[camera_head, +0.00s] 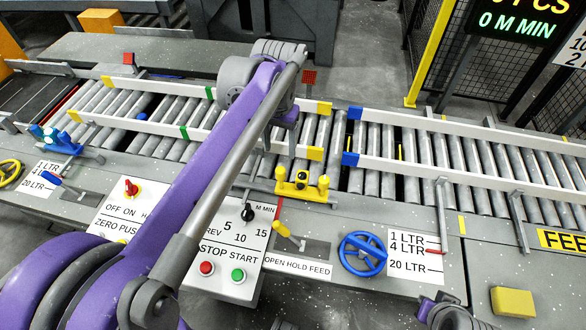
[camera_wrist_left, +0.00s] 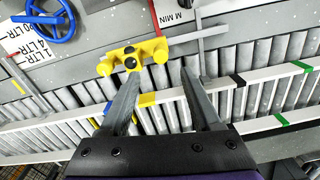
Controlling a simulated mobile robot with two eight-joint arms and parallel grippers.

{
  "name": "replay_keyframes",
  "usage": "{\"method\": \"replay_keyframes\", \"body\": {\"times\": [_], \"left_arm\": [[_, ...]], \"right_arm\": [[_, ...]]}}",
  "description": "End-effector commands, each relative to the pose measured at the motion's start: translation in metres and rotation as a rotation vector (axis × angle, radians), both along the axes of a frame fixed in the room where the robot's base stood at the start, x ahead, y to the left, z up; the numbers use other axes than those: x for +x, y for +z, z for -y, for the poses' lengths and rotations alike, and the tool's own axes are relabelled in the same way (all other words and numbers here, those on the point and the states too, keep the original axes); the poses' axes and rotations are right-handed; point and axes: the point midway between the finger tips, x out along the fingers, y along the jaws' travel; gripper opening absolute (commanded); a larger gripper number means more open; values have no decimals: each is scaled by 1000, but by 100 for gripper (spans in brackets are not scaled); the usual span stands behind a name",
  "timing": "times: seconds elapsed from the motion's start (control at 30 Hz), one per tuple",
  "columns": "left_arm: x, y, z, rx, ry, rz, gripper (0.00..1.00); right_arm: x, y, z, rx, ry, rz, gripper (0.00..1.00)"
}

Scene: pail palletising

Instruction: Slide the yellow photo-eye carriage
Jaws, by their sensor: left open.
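The yellow photo-eye carriage (camera_head: 302,186) sits on the front edge of the roller conveyor, right of the middle in the head view. It has two upright yellow knobs and a dark round part between them. My left gripper (camera_head: 272,138) hangs over the rollers just behind and left of it, partly hidden by my own arm. In the left wrist view the left gripper (camera_wrist_left: 161,74) is open, with nothing between its fingers. There the carriage (camera_wrist_left: 132,60) lies at the fingertips, mostly off to the left finger's side. Whether a finger touches it is unclear.
White guide rails (camera_head: 460,170) run along the rollers. A blue handwheel (camera_head: 363,254) and a yellow-handled lever (camera_head: 288,236) stand in front of the carriage. A control panel (camera_head: 230,255) with red and green buttons is to the left. A yellow block (camera_head: 513,302) lies at the right.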

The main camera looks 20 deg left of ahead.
Motion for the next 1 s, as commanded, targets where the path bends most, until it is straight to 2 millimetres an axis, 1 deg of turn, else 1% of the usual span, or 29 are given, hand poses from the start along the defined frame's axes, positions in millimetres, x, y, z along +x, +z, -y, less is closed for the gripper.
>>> {"method": "replay_keyframes", "body": {"times": [0.3,0.4,0.5,0.6,0.7,0.93,0.97,1.0], "left_arm": [[0,-59,0,0,-1,1,64],[-1,-76,0,0,-1,2,64],[0,-88,0,0,-1,2,64],[-1,-96,0,0,-1,2,64],[-1,-100,0,0,-1,2,64],[-1,-100,0,0,-1,2,64],[-1,-100,0,0,-1,2,63],[-1,-100,0,0,-1,2,55]], "right_arm": [[-2,-6,0,0,0,-3,0],[-2,-7,0,0,0,-4,0],[-2,-8,0,0,0,-4,0],[-2,-9,0,0,0,-4,0],[-2,-9,0,0,0,-5,0],[-2,-9,0,0,0,-4,0],[-2,-9,0,0,0,-4,0],[-2,-9,0,0,0,-4,0]]}}
